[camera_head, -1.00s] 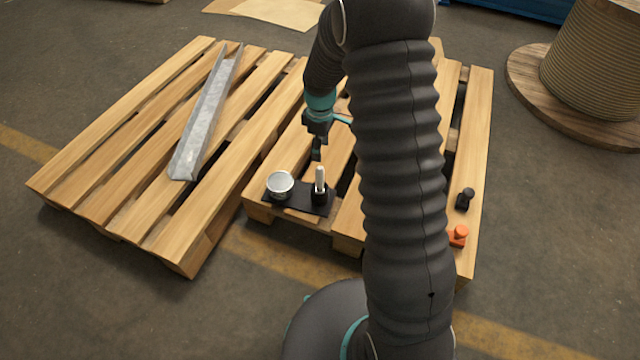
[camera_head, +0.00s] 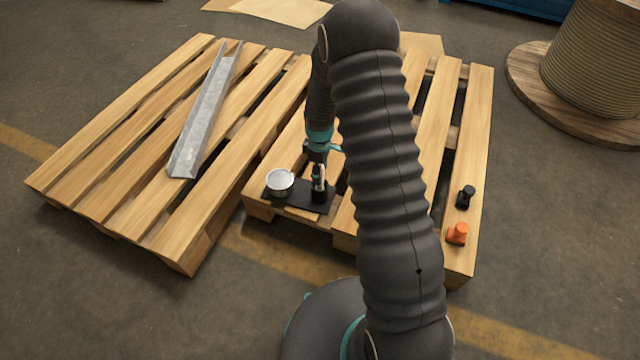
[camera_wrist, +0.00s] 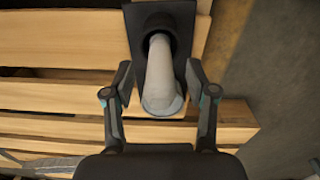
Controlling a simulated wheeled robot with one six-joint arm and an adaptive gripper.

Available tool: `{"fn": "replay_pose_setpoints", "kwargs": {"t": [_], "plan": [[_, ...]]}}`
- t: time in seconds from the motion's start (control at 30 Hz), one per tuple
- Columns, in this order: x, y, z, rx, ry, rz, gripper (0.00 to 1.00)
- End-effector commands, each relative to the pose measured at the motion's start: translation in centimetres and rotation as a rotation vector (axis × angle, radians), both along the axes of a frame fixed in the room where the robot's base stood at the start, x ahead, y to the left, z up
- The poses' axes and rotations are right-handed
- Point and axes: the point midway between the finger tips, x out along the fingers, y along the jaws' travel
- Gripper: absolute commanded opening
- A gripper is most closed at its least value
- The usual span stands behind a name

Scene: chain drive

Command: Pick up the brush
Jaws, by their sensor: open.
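The brush stands upright in a black holder (camera_head: 319,197) on a dark plate (camera_head: 292,194) at the front edge of the right pallet. Its pale handle (camera_wrist: 161,77) shows in the wrist view, rising out of the round dark holder opening. My gripper (camera_head: 319,171) is right at the handle in the head view and partly covers it. In the wrist view my gripper's fingers (camera_wrist: 157,80) are open, one on each side of the handle, with a gap visible on the left. Whether the right finger touches the handle is hard to tell.
A round metal tin (camera_head: 280,182) stands on the plate just left of the holder. A grey metal channel (camera_head: 204,112) lies on the left pallet (camera_head: 75,178). A black part (camera_head: 465,197) and an orange part (camera_head: 457,234) sit on the right pallet's right board.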

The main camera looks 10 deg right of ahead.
Motion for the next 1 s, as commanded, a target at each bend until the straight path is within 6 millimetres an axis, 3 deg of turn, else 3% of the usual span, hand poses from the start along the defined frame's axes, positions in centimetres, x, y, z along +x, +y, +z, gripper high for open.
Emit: {"fn": "replay_pose_setpoints", "kwargs": {"t": [0.13,0.37,0.6,1.0], "plan": [[0.0,0.0,-1.7,0.001,0.001,0.000,0.57],[0.0,0.0,-1.9,0.000,0.000,0.000,0.57],[0.0,0.0,-1.8,0.000,0.000,0.000,0.00],[0.1,0.0,-1.0,0.000,-0.002,0.000,0.00]]}}
